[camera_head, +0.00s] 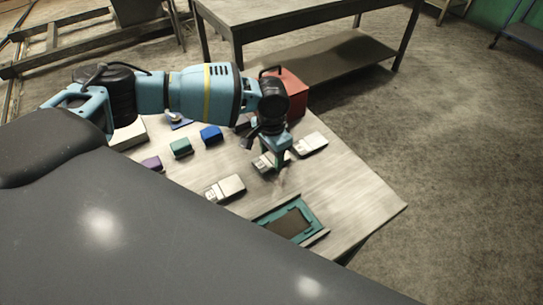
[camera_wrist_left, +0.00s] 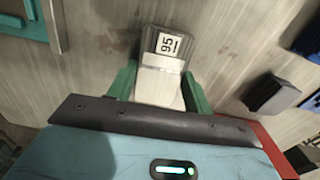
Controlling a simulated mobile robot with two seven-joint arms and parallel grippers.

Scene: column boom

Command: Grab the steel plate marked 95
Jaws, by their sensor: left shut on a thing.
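The steel plate marked 95 (camera_wrist_left: 166,50) is in the left wrist view, with its dark-framed number label facing up, between the green fingers of my left gripper (camera_wrist_left: 158,85). The gripper is shut on it. In the head view my left gripper (camera_head: 274,160) points down over the table, and the same plate (camera_head: 262,163) shows partly behind its fingers. I cannot tell whether the plate is clear of the table top. Two similar plates lie apart from it, one to the lower left (camera_head: 225,188) and one to the right (camera_head: 311,144). My right gripper is not in view.
The wooden table (camera_head: 345,190) is bare toward its right corner. A teal-framed tray (camera_head: 313,222) lies near the front edge. Green (camera_head: 180,147), blue (camera_head: 211,135) and purple (camera_head: 151,163) blocks stand left. A red box (camera_head: 294,92) stands behind my gripper.

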